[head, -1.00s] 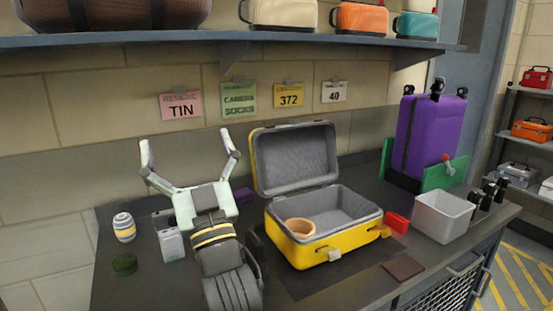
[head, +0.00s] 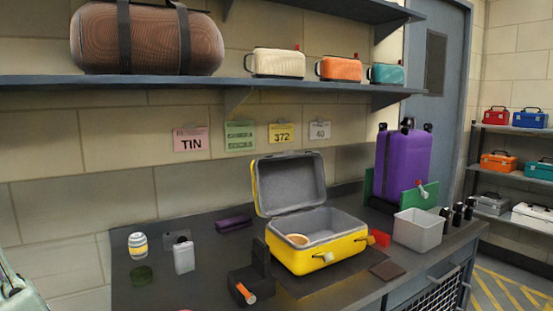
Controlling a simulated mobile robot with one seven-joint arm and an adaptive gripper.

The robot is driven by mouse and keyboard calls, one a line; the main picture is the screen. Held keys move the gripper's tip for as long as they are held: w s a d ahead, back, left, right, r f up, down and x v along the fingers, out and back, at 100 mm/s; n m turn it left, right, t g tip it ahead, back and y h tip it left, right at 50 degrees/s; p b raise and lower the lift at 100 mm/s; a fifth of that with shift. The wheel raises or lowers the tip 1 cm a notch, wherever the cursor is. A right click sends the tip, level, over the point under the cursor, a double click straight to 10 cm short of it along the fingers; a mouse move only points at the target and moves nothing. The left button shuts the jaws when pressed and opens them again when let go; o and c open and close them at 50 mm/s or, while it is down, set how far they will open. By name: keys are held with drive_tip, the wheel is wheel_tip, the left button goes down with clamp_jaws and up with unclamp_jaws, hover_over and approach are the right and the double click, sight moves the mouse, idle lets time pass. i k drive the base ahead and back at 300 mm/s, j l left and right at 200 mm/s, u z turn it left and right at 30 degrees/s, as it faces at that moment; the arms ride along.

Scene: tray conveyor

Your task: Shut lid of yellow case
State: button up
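The yellow case (head: 316,258) stands on the dark counter with its grey-lined lid (head: 289,184) raised and leaning back toward the wall. A tan ring-like item (head: 297,239) lies inside at the left. Latches show on the case's front. A pale green piece of my arm (head: 18,290) shows at the lower left edge, well left of the case. My gripper's fingers cannot be seen in the head view now.
A dark block with an orange-handled tool (head: 245,293) stands left of the case. A striped jar (head: 138,245) and white box (head: 184,256) are at left. A shelf (head: 240,86) runs above.

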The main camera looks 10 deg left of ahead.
sight(290, 182)
drive_tip(key=k+u, duration=0.15)
drive_tip(key=u, duration=1.05)
drive_tip(key=l+u, duration=0.1)
drive_tip(key=u, duration=0.3)
drive_tip(key=l+u, duration=0.15)
drive_tip(key=u, duration=0.3)
drive_tip(key=l+u, duration=0.15)
drive_tip(key=u, duration=0.25)
drive_tip(key=k+l, duration=0.15)
drive_tip(key=l, duration=0.45)
drive_tip(key=k+l, duration=0.15)
drive_tip(key=l, duration=0.4)
drive_tip(key=k+l, duration=0.1)
drive_tip(key=l, duration=0.5)
drive_tip(key=k+l, duration=0.15)
drive_tip(key=l, duration=0.45)
drive_tip(key=k+l, duration=0.15)
drive_tip(key=l, duration=0.4)
drive_tip(key=k+l, duration=0.15)
drive_tip(key=l, duration=0.45)
drive_tip(key=k+l, duration=0.15)
drive_tip(key=l, duration=0.4)
drive_tip(key=k+l, duration=0.15)
drive_tip(key=l, duration=0.45)
